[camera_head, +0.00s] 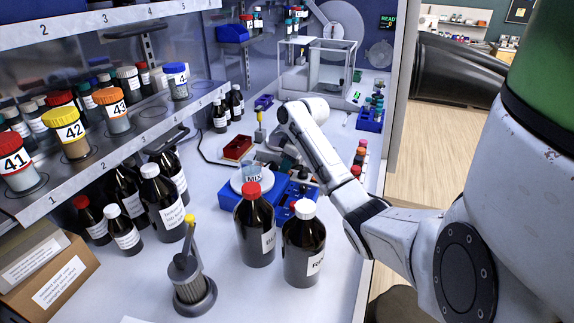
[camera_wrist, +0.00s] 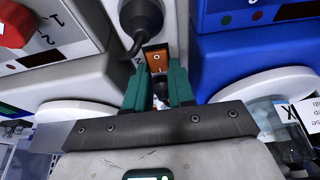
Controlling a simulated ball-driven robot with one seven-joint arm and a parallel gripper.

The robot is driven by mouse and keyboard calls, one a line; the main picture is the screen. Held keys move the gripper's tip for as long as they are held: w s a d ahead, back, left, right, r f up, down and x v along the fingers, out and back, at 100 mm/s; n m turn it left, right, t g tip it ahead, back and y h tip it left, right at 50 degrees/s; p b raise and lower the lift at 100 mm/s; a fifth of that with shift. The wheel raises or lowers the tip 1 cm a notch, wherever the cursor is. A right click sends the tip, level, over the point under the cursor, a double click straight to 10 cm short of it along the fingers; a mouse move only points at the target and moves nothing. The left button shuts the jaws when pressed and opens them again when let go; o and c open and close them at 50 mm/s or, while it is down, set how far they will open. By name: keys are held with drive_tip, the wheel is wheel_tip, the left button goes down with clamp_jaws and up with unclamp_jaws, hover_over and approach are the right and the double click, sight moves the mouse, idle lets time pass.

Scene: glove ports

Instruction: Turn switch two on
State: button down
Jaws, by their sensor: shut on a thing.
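In the wrist view, my gripper (camera_wrist: 158,80) has its two green fingers closed in around a small orange-brown piece (camera_wrist: 155,58) in a dark frame, which looks like a switch. No number shows on this piece. A small dark and pale part shows deeper between the fingers. At the upper left of the wrist view, a red knob (camera_wrist: 13,25) sits on a white device panel (camera_wrist: 55,30) marked 1 and 2. In the head view, my fingers are hidden among the devices below my wrist, and no switch can be made out.
A blue device (camera_wrist: 255,55) is close on the right in the wrist view, and a black cable plug (camera_wrist: 140,17) is just beyond the fingers. In the head view, two brown bottles, red-capped (camera_head: 255,228) and white-capped (camera_head: 303,248), stand in front. A bottle shelf (camera_head: 130,140) lines the left.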

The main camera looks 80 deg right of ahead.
sight(289, 172)
drive_tip(key=shift+w+r+g+p, duration=0.2)
drive_tip(key=shift+g+p, duration=0.1)
drive_tip(key=shift+g, duration=0.1)
drive_tip(key=shift+w+f+g+p, duration=0.15)
drive_tip(key=shift+f+g+p, duration=0.15)
drive_tip(key=shift+g, duration=0.5)
drive_tip(key=c, duration=1.2)
unclamp_jaws()
drive_tip(key=shift+c, duration=0.2)
drive_tip(key=shift+r, duration=0.15)
wheel_tip(289, 172, up, 10)
drive_tip(key=s+p, duration=0.1)
drive_tip(key=p, duration=0.1)
drive_tip(key=shift+s+r, duration=0.2)
drive_tip(key=shift+r, duration=0.05)
